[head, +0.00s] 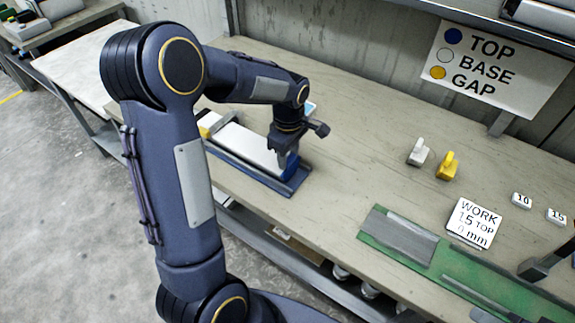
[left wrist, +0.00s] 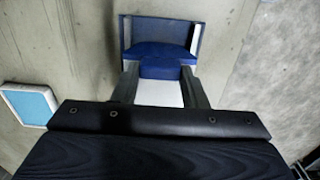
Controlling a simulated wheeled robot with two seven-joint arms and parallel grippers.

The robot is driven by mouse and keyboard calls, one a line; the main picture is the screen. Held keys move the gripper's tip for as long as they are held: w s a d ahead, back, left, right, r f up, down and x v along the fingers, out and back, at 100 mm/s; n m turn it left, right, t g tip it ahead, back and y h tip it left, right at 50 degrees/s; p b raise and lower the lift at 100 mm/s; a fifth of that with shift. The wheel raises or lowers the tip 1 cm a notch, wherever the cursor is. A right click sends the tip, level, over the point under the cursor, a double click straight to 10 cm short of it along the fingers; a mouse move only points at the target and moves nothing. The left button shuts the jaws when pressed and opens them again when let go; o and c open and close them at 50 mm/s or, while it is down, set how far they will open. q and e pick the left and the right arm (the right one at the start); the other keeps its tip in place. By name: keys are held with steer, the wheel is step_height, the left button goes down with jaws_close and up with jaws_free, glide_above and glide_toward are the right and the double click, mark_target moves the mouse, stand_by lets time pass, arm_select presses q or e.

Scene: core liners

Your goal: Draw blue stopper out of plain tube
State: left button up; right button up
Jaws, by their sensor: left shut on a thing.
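The plain white tube (head: 245,146) lies in a blue-grey cradle (head: 222,156) on the left part of the bench. Its far end shows yellow. The blue stopper (head: 291,161) is at its right end. My left gripper (head: 284,152) points down over that end. In the left wrist view the fingers of my left gripper (left wrist: 161,82) stand on either side of the blue stopper (left wrist: 164,58) and are shut on it. The white tube (left wrist: 159,93) shows between the fingers, against the stopper's near side; I cannot tell how deep the stopper sits.
A white and a yellow clip-like piece (head: 446,166) stand mid-bench. A WORK card (head: 473,222), number tags (head: 521,200) and a green tray (head: 380,232) lie to the right. A TOP/BASE/GAP sign (head: 482,62) stands behind. A blue-and-white block (left wrist: 28,104) lies near the gripper.

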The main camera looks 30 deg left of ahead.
arm_select(q)
steer(key=shift+c, duration=1)
steer(key=shift+d, duration=0.3)
steer(key=shift+d, duration=0.3)
steer(key=shift+s+d, duration=0.2)
steer(key=shift+d, duration=1.7)
steer(key=shift+r, duration=0.1)
step_height(320, 180, up, 6)
steer(key=p, duration=0.4)
